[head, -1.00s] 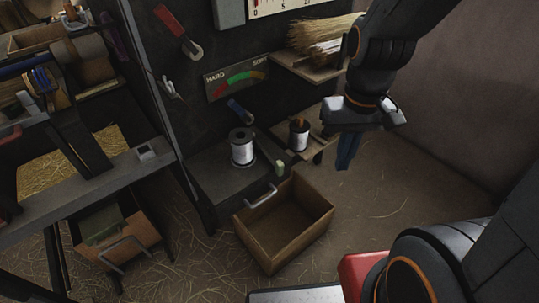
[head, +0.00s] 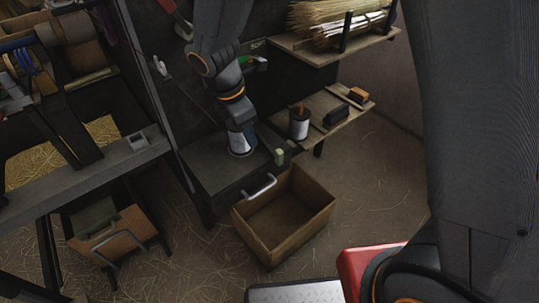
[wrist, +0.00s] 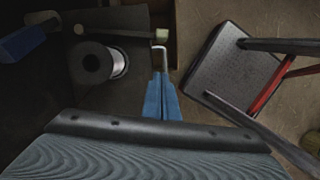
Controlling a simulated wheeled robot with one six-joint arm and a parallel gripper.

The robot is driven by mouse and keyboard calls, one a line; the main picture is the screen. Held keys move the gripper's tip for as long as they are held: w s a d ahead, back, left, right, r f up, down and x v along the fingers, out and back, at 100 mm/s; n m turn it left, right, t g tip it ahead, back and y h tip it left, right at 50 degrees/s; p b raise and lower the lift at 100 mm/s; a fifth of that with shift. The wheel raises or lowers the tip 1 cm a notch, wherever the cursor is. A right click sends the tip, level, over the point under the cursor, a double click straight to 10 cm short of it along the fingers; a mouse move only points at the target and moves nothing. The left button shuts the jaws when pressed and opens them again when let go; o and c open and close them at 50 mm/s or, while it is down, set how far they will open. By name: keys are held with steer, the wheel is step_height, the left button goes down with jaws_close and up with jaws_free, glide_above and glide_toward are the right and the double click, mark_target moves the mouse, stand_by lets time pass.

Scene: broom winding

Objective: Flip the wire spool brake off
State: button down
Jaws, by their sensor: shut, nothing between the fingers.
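The wire spool (head: 240,152) stands upright on the dark bench, partly hidden behind my gripper (head: 240,131) in the head view. In the wrist view the spool (wrist: 97,62) is left of my shut, empty blue fingers (wrist: 159,86), apart from them in the picture. A small pale green piece (head: 279,157) stands at the bench's front right corner, right of the spool; I cannot tell whether it is the brake. A blue handle (wrist: 22,42) shows at the left of the wrist view; the arm hides that area in the head view.
A shelf (head: 345,112) at right holds a dark can (head: 299,125) and small blocks. Another shelf (head: 300,46) above holds straw bundles. A rack (head: 93,178) stands at left.

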steer(key=shift+a+f, duration=0.1)
steer(key=shift+a, duration=0.2)
glide_toward(270, 153)
steer(key=s+f, duration=0.1)
steer(key=s+d+f, duration=0.1)
steer(key=s+f, duration=0.2)
steer(key=shift+d+f, duration=0.1)
steer(key=shift+d, duration=0.25)
steer(key=shift+n, duration=0.3)
